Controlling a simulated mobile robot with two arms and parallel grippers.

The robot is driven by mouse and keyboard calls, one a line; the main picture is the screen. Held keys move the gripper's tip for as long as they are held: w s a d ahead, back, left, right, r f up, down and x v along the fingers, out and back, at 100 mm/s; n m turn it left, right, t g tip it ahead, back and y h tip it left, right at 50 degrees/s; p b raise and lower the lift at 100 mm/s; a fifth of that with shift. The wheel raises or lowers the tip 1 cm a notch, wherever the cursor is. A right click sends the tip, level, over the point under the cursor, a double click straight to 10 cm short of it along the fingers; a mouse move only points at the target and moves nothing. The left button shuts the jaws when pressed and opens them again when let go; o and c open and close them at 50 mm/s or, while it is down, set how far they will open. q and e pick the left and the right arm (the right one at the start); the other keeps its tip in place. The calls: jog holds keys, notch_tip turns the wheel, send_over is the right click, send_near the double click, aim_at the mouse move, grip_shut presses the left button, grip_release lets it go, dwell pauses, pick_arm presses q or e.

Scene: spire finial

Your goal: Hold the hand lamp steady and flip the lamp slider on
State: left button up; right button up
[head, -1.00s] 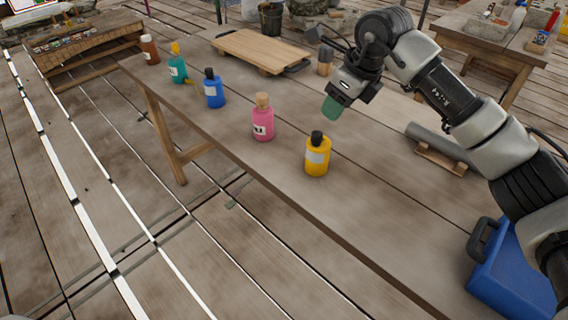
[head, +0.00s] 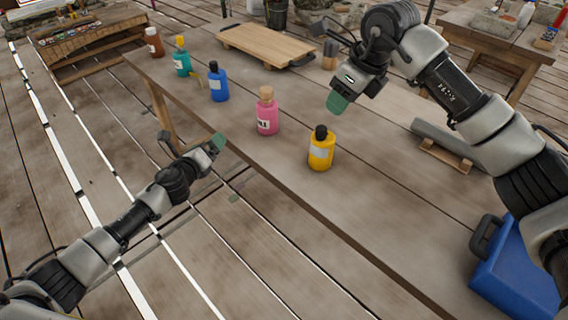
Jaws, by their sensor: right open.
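No object that I can clearly identify as the hand lamp shows, and no slider can be made out. A grey cylinder (head: 443,140) lies on a small wooden cradle at the right of the long table, partly hidden by my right arm; I cannot tell what it is. My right gripper (head: 338,103) is open and empty above the table, behind the yellow bottle and left of the cylinder. My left gripper (head: 216,143) is off the table's front edge, in front of the bottles, with green fingertips; I cannot tell whether it is open.
A yellow bottle (head: 321,151), a pink bottle (head: 266,115), a blue bottle (head: 218,86) and others line the front of the table (head: 290,185). A wooden board (head: 266,43) lies at the back. A blue case (head: 515,275) is at the right.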

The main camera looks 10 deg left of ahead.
pick_arm(q)
jog(key=d+r+m+h, duration=0.2)
jog(key=d+r+m, duration=0.2)
jog(key=r, duration=0.1)
jog(key=m+g+h, duration=0.4)
jog(key=m+h, duration=0.5)
jog(key=m, duration=0.2)
send_near(312, 151)
jog(key=shift+x, duration=1.15)
jog(key=x, duration=1)
jog(key=shift+w+d+r, duration=0.1)
jog(key=shift+w+d, duration=0.05)
jog(key=shift+d, duration=0.1)
